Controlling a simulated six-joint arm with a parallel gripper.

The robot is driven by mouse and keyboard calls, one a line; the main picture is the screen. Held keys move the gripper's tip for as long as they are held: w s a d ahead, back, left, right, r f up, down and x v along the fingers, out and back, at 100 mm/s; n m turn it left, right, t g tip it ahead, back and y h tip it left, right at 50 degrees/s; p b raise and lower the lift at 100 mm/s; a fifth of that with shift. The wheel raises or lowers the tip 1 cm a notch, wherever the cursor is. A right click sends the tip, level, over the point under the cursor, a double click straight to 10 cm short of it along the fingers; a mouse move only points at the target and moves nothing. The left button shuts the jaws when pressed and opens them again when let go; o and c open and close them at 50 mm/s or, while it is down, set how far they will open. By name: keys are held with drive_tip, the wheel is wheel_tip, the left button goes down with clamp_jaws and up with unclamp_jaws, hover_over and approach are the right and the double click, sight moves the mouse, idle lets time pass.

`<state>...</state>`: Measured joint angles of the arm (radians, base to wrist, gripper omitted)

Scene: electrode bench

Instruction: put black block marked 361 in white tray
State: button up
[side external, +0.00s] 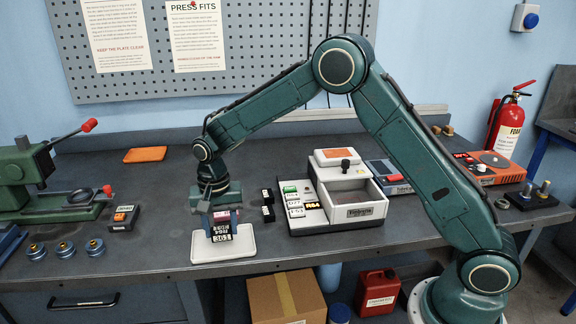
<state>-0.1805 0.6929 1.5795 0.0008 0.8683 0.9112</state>
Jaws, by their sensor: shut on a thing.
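My gripper (217,218) points down over the white tray (245,251) near the front edge of the bench. It is shut on a black block (221,237) with white markings; the lower marking looks like 361. The block is at the tray's middle, and I cannot tell whether its underside touches the tray floor. A pink patch (223,215) shows at the jaws above the black face. The fingers hide part of the block.
A white and grey station (359,211) with an open bin and several labelled blocks stands right of the tray. Two small black blocks (267,205) stand between them. Blue-based round parts (65,248) and a green press (30,180) are at left.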

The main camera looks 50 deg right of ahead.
sight(221, 230)
drive_tip(key=shift+f, duration=0.85)
drive_tip(key=shift+f, duration=0.1)
drive_tip(key=o, duration=1.3)
wheel_tip(221, 230, up, 12)
drive_tip(key=shift+r, duration=0.1)
